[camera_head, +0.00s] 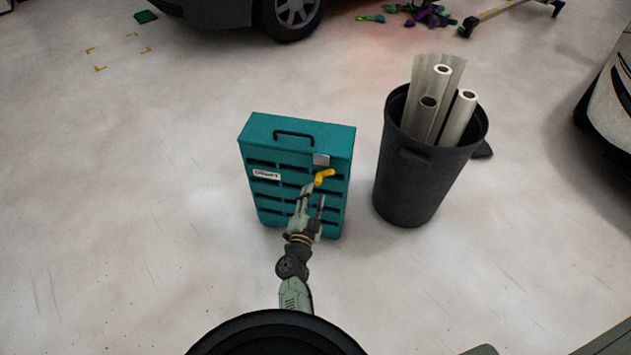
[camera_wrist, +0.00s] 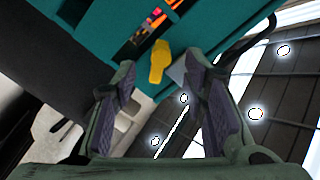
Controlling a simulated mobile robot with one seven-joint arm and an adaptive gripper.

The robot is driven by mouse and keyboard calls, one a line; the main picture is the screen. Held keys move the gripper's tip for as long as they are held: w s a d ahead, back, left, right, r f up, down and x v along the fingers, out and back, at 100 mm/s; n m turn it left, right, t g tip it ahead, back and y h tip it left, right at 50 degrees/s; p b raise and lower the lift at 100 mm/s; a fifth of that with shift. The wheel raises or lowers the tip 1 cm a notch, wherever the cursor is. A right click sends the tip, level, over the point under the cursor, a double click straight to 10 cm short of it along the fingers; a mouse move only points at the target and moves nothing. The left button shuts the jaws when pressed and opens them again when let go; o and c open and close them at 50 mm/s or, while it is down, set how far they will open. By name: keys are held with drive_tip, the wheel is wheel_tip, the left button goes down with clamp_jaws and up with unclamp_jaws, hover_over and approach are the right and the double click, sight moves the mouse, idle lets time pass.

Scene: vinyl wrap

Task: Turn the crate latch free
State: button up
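The teal crate (camera_head: 272,135) stands upright on the floor, with a black handle on top and slotted openings in its front. Its yellow latch (camera_head: 324,176) sits near the upper right of the front, by a small grey plate (camera_head: 321,160). In the wrist view the latch (camera_wrist: 160,62) shows just beyond the fingertips, roughly centred between them. My gripper (camera_wrist: 166,80) is open, with a finger on either side and nothing between the pads. In the head view my gripper (camera_head: 313,196) is in front of the crate, just below the latch. Whether a finger touches the latch cannot be told.
A dark bin (camera_head: 408,183) with several pale rolls stands close to the right of the crate. A white label (camera_head: 267,174) is on the crate's front. Cars stand at the back and right. The floor left of the crate is clear.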

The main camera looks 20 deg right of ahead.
sight(318, 182)
drive_tip(key=x, duration=0.6)
drive_tip(key=shift+w+b, duration=0.15)
drive_tip(key=shift+b, duration=0.25)
clamp_jaws()
